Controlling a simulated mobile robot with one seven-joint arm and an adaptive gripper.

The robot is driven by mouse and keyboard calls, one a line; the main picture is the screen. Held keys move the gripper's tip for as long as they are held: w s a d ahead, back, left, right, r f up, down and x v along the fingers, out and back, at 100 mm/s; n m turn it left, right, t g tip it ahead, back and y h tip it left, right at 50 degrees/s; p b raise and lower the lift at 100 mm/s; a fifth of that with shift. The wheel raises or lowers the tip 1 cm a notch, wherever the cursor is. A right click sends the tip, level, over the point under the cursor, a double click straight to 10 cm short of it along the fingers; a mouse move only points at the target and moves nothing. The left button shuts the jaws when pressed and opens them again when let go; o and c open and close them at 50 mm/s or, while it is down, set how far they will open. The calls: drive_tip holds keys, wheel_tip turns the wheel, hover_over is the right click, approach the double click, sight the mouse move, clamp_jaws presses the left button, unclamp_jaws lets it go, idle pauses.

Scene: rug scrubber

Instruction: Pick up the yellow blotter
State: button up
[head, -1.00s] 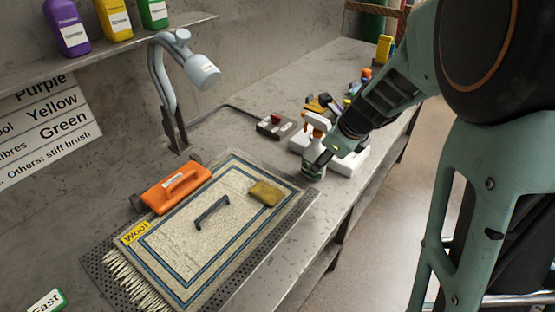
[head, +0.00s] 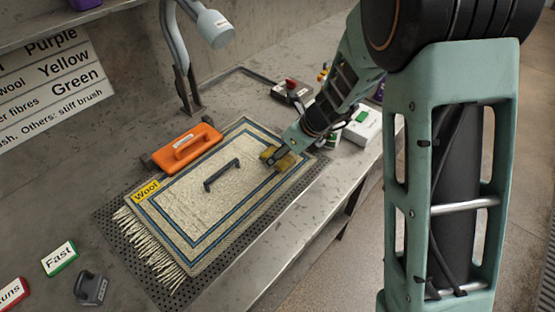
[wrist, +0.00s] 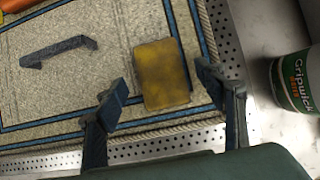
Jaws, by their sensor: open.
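The yellow blotter (wrist: 162,75) is a flat, stained yellow block lying on the rug (wrist: 120,35) near the rug's blue-striped border. It also shows in the head view (head: 285,162), partly hidden by my gripper (head: 276,155). In the wrist view my gripper (wrist: 165,95) is open, with one finger on each side of the blotter's near end and the blotter between and ahead of them. I cannot tell whether the fingers touch it.
A dark handle (head: 222,175) lies on the rug. An orange brush (head: 187,146) sits at its back left edge. The lamp (head: 190,60) rises behind. A perforated mat (head: 115,235) lies under the rug.

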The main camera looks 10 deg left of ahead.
drive_tip(key=shift+x, duration=0.9)
drive_tip(key=shift+r, duration=0.1)
drive_tip(key=shift+c, duration=0.2)
drive_tip(key=c, duration=1.1)
drive_tip(key=shift+c, duration=0.2)
